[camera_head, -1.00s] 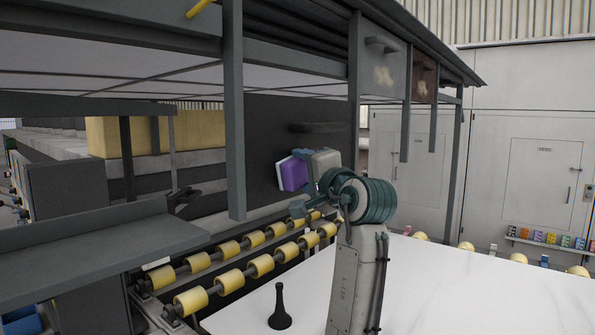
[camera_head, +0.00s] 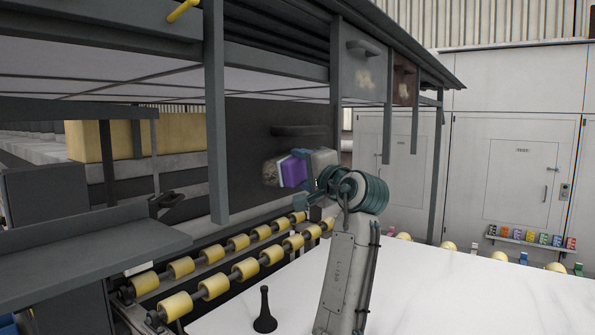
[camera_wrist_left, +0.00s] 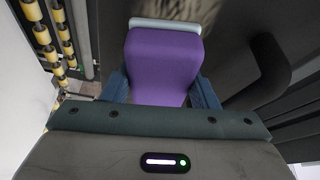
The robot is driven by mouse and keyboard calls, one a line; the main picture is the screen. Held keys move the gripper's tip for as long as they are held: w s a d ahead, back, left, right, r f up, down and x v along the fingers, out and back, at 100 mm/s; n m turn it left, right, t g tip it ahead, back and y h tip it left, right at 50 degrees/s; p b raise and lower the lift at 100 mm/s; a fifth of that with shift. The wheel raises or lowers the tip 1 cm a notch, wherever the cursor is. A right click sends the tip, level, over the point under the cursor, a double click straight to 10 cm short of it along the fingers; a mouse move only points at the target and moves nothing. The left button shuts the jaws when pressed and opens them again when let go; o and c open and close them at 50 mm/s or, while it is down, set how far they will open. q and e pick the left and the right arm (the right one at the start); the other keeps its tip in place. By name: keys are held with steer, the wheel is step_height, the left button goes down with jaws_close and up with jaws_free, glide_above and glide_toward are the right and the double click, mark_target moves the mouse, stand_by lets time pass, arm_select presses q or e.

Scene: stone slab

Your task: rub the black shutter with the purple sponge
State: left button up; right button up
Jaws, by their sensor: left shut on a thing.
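The black shutter (camera_head: 250,130) is a dark upright panel behind the roller line, with a dark bar handle (camera_head: 298,130). A pale greyish smudge (camera_head: 270,173) shows on it, just left of the sponge; part of it shows at the top of the left wrist view (camera_wrist_left: 180,8). My left gripper (camera_head: 308,168) is shut on the purple sponge (camera_head: 293,171), which has a pale front layer. In the left wrist view the sponge (camera_wrist_left: 163,65) sits between the fingers, its pale end towards the shutter. I cannot tell whether it touches. My right gripper is not in view.
Yellow rollers (camera_head: 215,286) run below the shutter. A grey post (camera_head: 216,120) stands in front of it at the left. A white slab (camera_head: 430,290) lies at the right with a small black stand (camera_head: 265,312). Stained panels (camera_head: 362,70) hang above right.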

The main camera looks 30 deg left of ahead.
mark_target(292, 173)
arm_select(q)
steer(key=shift+w+d, duration=0.15)
steer(key=shift+w, duration=1.45)
steer(key=shift+w+d+f+b, duration=0.15)
steer(key=shift+w+b, duration=0.25)
steer(key=shift+w, duration=0.85)
steer(key=shift+s+a+b, duration=0.15)
steer(key=shift+s+b, duration=0.15)
steer(key=shift+s, duration=0.9)
steer(key=shift+s+a+b, duration=0.1)
steer(key=shift+s+b, duration=0.15)
steer(key=shift+s, duration=0.9)
steer(key=shift+s+a, duration=0.1)
steer(key=shift+s, duration=0.75)
steer(key=shift+s+a+b, duration=0.1)
steer(key=shift+s+b, duration=0.25)
steer(key=shift+s, duration=1.45)
steer(key=shift+s+a, duration=0.2)
steer(key=shift+s, duration=1.95)
steer(key=shift+d, duration=0.15)
